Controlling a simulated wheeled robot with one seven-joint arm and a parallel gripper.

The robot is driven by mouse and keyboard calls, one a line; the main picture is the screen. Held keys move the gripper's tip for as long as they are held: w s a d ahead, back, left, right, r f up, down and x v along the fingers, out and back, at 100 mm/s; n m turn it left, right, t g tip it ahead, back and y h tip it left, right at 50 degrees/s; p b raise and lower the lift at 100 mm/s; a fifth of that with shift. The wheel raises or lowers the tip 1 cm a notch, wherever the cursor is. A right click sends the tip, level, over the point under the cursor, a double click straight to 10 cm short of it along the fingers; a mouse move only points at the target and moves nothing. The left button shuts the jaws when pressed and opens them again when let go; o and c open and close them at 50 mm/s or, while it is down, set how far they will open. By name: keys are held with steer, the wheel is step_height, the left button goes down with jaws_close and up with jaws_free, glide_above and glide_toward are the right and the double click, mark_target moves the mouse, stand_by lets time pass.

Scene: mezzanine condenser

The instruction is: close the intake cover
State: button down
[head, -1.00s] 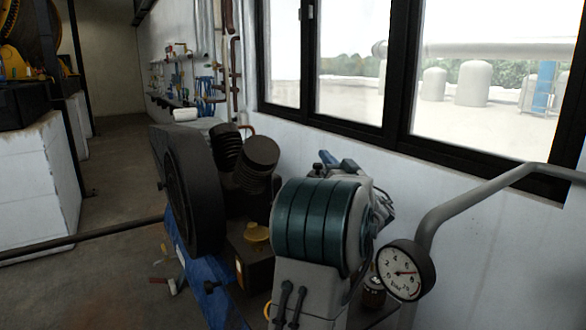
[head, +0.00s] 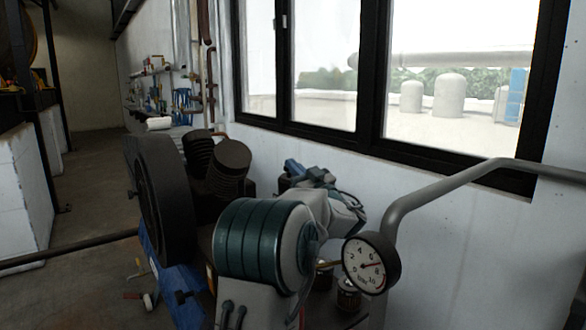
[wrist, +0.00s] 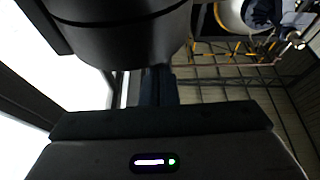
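I cannot identify the intake cover for certain in either view. The head view shows a dark machine with a large black wheel (head: 166,195) and two ribbed black cylinders (head: 229,168). In the wrist view a dark part that looks like my gripper (wrist: 158,88) is in the middle, between a wide dark bar and a black rounded body (wrist: 125,35). Its fingertips are not clear, and nothing held is visible.
A round pressure gauge (head: 370,262) and a bent grey pipe (head: 450,187) stand at the right. A black-framed window (head: 375,75) and white wall run behind. A dark rail (head: 70,250) crosses the left, with open floor (head: 85,180) beyond.

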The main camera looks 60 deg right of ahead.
step_height(320, 180, up, 5)
steer(key=shift+f+p, duration=0.1)
steer(key=shift+p, duration=1.05)
steer(key=s+a+r+p, duration=0.1)
steer(key=s+r+p, duration=0.1)
steer(key=s+r, duration=0.4)
steer(key=s, duration=0.5)
steer(key=shift+s+p, duration=0.3)
steer(key=shift+r, duration=0.15)
